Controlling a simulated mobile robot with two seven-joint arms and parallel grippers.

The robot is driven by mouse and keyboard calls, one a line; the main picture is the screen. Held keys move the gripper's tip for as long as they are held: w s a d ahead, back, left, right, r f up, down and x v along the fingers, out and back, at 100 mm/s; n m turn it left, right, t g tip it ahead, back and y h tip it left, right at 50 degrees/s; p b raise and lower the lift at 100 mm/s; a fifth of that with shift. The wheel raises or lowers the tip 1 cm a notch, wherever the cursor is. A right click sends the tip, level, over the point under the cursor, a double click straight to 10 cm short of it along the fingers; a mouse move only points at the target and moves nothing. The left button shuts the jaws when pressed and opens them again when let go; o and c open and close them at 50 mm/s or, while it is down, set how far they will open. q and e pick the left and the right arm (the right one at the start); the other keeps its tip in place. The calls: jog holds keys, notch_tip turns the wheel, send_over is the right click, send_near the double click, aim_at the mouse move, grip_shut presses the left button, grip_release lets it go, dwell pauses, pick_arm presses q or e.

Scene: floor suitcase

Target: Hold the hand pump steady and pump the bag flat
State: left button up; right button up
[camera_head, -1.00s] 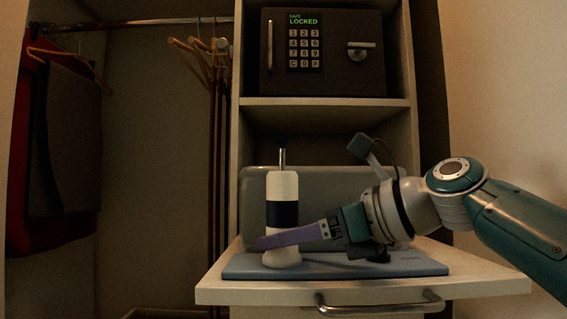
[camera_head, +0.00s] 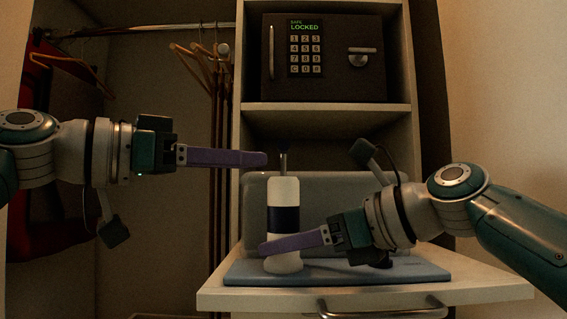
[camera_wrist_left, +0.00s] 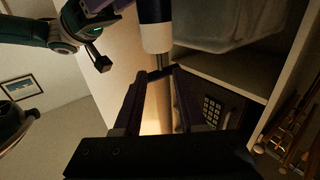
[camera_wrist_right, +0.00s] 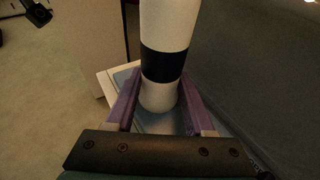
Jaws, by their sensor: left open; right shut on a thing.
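The hand pump (camera_head: 285,190) stands upright, a white cylinder with a dark blue band, a metal rod and a small dark handle (camera_head: 283,150) raised on top. My right gripper (camera_head: 268,247) is shut around the pump's lower body; the right wrist view shows a finger on each side of the pump (camera_wrist_right: 166,65). My left gripper (camera_head: 263,160) is open at handle height, its tips just left of the rod. In the left wrist view the handle (camera_wrist_left: 160,73) lies at the opening between the fingers. A puffy grey bag (camera_head: 340,200) sits behind the pump, partly hidden by my right arm.
The pump stands on a blue-grey board (camera_head: 430,271) on a pulled-out white shelf with a metal handle (camera_head: 380,308). A locked safe (camera_head: 325,58) sits in the compartment above. Wooden hangers (camera_head: 200,65) and a red garment (camera_head: 25,215) hang at left.

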aim_at(284, 163)
pick_arm(q)
jog(key=x, duration=0.7)
jog(key=shift+d, duration=0.1)
jog(key=shift+c, duration=0.3)
grip_shut()
dwell(0.9)
